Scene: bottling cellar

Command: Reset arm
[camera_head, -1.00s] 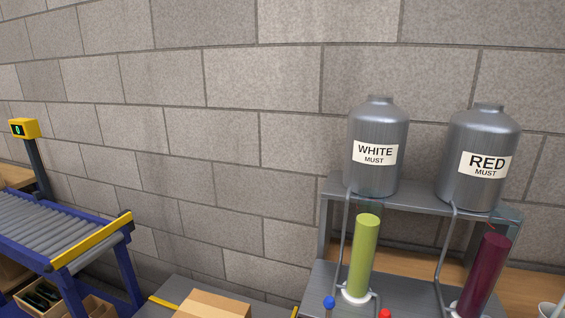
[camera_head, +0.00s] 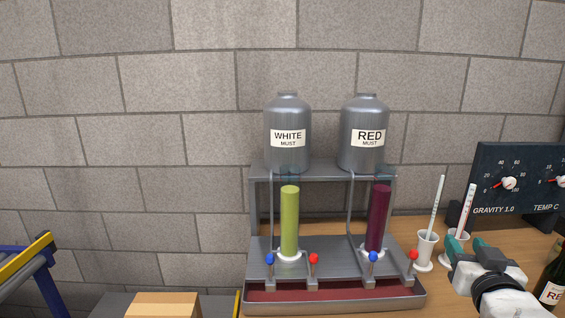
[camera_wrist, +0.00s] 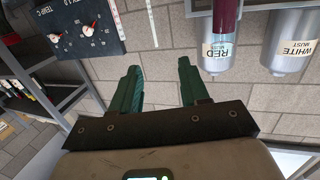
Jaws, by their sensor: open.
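My gripper (camera_head: 465,248) shows in the head view at the lower right, over the wooden bench in front of the white cups. Its teal fingers also show in the wrist view (camera_wrist: 159,77), spread apart with nothing between them. The wrist picture is turned over, with the RED tank (camera_wrist: 217,57) and WHITE tank (camera_wrist: 292,45) hanging from the top right. My arm's further links are mostly outside the head view.
The must stand (camera_head: 330,297) holds the WHITE tank (camera_head: 287,120) and RED tank (camera_head: 365,118). White cups (camera_head: 425,250), a gauge panel (camera_head: 520,165) and a dark bottle (camera_head: 552,283) are near my gripper. A cardboard box (camera_head: 165,304) and conveyor (camera_head: 30,260) lie left.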

